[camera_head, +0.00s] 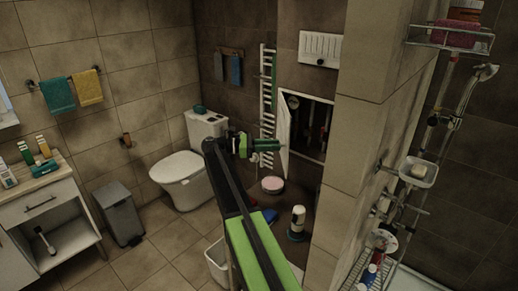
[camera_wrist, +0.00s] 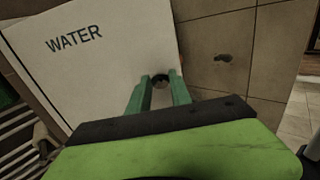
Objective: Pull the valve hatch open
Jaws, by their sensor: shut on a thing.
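The valve hatch (camera_head: 284,118) is a white door standing ajar in the tiled wall, swung out to the left of its opening. Dark pipes and a round gauge (camera_head: 293,102) show inside the recess. In the wrist view the hatch (camera_wrist: 85,75) fills the upper left, with the word WATER on it. My gripper (camera_head: 277,144) is at the lower part of the door. In the wrist view its green fingers (camera_wrist: 160,92) are closed around a small dark round knob (camera_wrist: 160,80) near the door's edge.
A toilet (camera_head: 180,178) stands left of my arm. A white radiator (camera_head: 267,85) is behind the hatch. On the floor below are a pink-topped round item (camera_head: 272,184) and a bottle (camera_head: 298,217). A tiled wall corner (camera_head: 350,150) stands close on the right.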

